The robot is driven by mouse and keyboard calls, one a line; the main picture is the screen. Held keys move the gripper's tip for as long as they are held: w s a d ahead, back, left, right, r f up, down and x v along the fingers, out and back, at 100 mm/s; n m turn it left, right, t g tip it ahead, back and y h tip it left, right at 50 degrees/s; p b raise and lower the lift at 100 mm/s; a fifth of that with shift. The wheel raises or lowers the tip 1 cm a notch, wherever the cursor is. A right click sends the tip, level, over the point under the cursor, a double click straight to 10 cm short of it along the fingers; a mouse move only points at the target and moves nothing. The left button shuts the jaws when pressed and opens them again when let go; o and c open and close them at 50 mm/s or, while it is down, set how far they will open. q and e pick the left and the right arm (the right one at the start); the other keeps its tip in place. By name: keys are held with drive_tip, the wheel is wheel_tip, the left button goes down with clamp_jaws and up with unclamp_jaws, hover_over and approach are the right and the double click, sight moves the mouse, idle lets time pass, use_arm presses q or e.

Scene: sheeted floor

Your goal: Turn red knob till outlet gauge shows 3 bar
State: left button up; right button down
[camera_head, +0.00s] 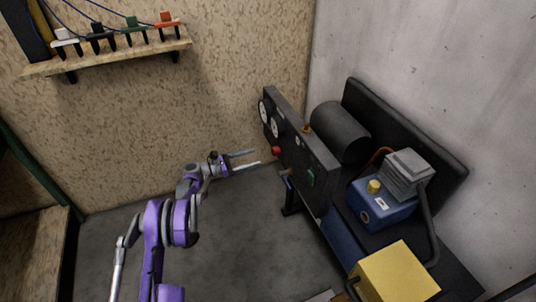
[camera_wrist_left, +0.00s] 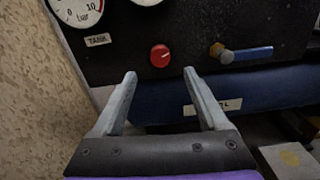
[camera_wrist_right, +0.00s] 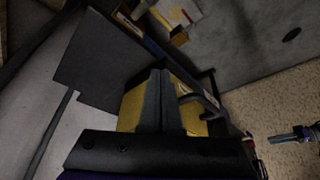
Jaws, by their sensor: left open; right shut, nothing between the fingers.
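The red knob (camera_head: 276,150) sits on the front of a dark panel (camera_head: 301,160). In the left wrist view the red knob (camera_wrist_left: 160,56) is ahead of the fingertips, between their lines. My left gripper (camera_head: 251,158) is open and empty, apart from the knob. Its two fingers show in the left wrist view (camera_wrist_left: 158,76). A gauge marked TANK (camera_wrist_left: 82,8) is at upper left; a second gauge (camera_wrist_left: 146,1) is cut off at the top edge. Both gauges (camera_head: 270,118) are too small to read in the head view. My right gripper (camera_wrist_right: 162,74) is shut and empty.
A valve with a blue lever (camera_wrist_left: 240,54) is right of the knob. A blue tank, black cylinder (camera_head: 340,130), blue motor (camera_head: 380,206) and yellow box (camera_head: 396,274) stand behind or beside the panel. A wall shelf (camera_head: 110,52) holds several tools. The floor left of the panel is clear.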

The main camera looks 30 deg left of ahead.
sight(273, 152)
use_arm(q)
drive_tip(key=x, duration=0.7)
drive_tip(key=shift+w+b, duration=0.15)
drive_tip(key=shift+b, duration=0.2)
clamp_jaws()
